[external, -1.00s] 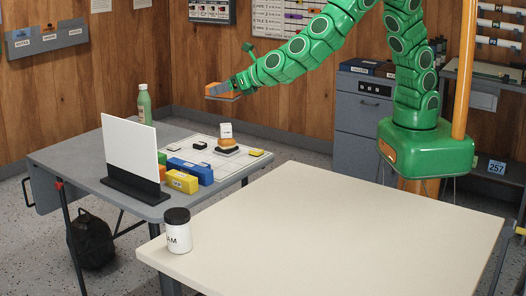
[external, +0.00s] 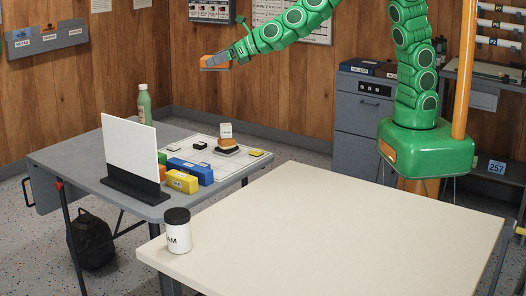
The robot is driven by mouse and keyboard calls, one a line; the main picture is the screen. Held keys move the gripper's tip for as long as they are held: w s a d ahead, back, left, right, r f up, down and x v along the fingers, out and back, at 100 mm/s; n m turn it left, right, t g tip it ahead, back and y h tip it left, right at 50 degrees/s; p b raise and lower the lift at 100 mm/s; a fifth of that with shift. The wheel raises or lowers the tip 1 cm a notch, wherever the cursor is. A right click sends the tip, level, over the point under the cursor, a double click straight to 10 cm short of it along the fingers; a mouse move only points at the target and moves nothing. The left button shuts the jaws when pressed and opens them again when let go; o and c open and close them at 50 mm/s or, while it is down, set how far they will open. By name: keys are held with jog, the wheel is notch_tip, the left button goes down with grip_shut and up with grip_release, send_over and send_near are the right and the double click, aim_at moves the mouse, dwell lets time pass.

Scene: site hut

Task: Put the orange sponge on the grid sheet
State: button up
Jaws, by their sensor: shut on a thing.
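My gripper (external: 218,58) is shut on the orange sponge (external: 207,61), held in the air at the top middle of the external view. The gripper's fingers hide part of the sponge. The grid sheet (external: 205,130) is a white sheet with lines, lying on the grey table (external: 70,158) well below the gripper. On the sheet stand a small stack with a dark base, an orange layer and a white block (external: 226,130) on top, and small black and yellow pieces.
A white upright panel (external: 130,145) in a dark stand is at the table's left. Blue and yellow blocks (external: 182,182) stand by the sheet's near edge. A green bottle (external: 144,105) stands behind. The cream table (external: 340,220) holds only a dark-lidded white jar (external: 178,235).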

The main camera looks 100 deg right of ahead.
jog(key=s+a+f, duration=0.1)
jog(key=a+f, duration=0.3)
jog(key=a, duration=0.3)
jog(key=s+a+f, duration=0.1)
jog(key=a+f, duration=0.2)
jog(key=a, duration=0.4)
jog(key=n+y, duration=0.3)
jog(key=y, duration=0.1)
send_over(361, 231)
notch_tip(361, 231, down, 20)
jog(key=shift+t, duration=0.4)
jog(key=shift+d+f, duration=0.1)
jog(key=shift+f, duration=3.5)
jog(key=o, duration=1.3)
jog(key=shift+f, duration=0.1)
